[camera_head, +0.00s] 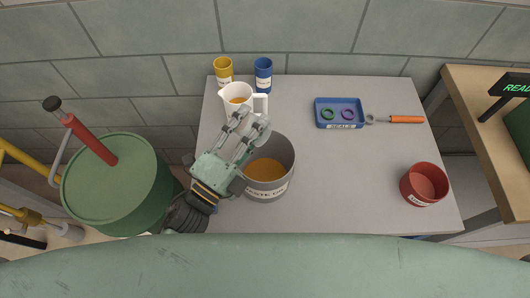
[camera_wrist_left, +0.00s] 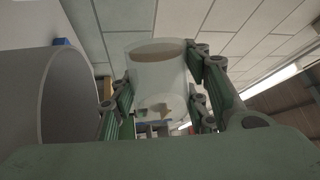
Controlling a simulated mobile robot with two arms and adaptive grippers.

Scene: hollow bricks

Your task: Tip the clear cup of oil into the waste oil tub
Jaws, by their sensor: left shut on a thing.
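My left gripper (camera_head: 253,128) is shut on the clear cup (camera_wrist_left: 157,78), which sits between its fingers in the left wrist view. A brownish band of oil shows near the top of the cup in that view. In the head view the fingers and hand mostly hide the cup. The grey waste oil tub (camera_head: 283,147) stands on the table just right of the gripper, with amber oil inside and a partly covered label. Its wall (camera_wrist_left: 35,100) fills the left of the wrist view. My right gripper is not in view.
A white jug (camera_head: 238,97) stands just behind the gripper, with a yellow cup (camera_head: 223,69) and a blue cup (camera_head: 263,72) behind. A blue seals tray (camera_head: 339,104), orange-handled tool (camera_head: 405,119) and red pot (camera_head: 423,184) are right. The table's front middle-right is clear.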

